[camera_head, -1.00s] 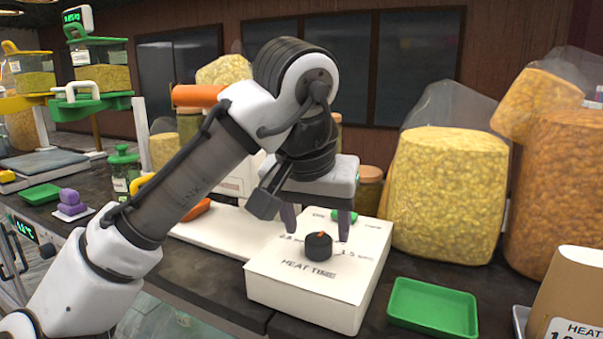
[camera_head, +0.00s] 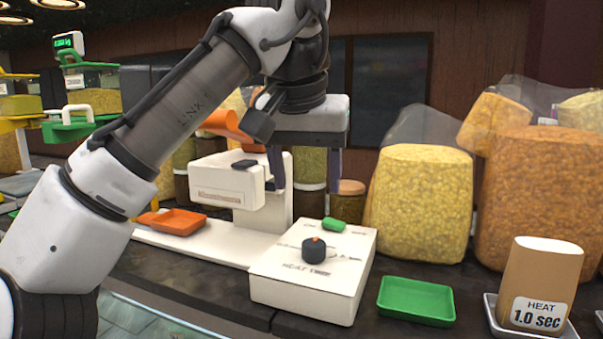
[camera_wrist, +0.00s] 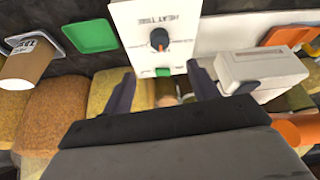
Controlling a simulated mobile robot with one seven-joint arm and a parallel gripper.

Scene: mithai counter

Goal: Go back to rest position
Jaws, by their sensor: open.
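My gripper (camera_head: 306,168) is open and empty, raised above and behind the white heat-time box in the head view. Its two dark fingers (camera_wrist: 160,92) show spread apart in the wrist view. The white heat-time box (camera_head: 318,293) has a black knob (camera_head: 314,250) with an orange mark and a green button (camera_head: 333,225). The knob (camera_wrist: 159,40) and green button (camera_wrist: 163,72) also show in the wrist view, apart from the fingers.
A white sealing machine (camera_head: 225,190) stands left of the box, with an orange tray (camera_head: 178,221) on its base. A green tray (camera_head: 416,301) and a brown packet (camera_head: 541,282) labelled "HEAT 1.0 sec" are at right. Large snack bags (camera_head: 424,205) stand behind.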

